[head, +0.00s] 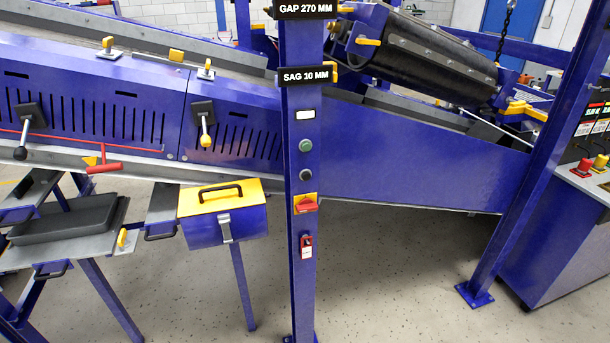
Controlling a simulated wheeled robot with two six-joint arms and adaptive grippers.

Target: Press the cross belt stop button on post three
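A blue upright post (304,230) stands in the middle of the head view. It carries a small white plate (305,114), a green round button (305,146), a black round button (306,175), a red switch on a yellow plate (305,204) and a red tag-like piece (306,246), from top to bottom. No post number or button label is legible, so I cannot tell which control is the cross belt stop. Signs above read "GAP 270 MM" (305,9) and "SAG 10 MM" (305,76). Neither gripper is in view.
A blue conveyor frame (420,155) runs behind the post, with a black roller (420,60) above. A blue and yellow toolbox (222,212) and a bench with a black pad (65,218) stand left. A slanted blue post (540,165) and a control cabinet (560,235) stand right.

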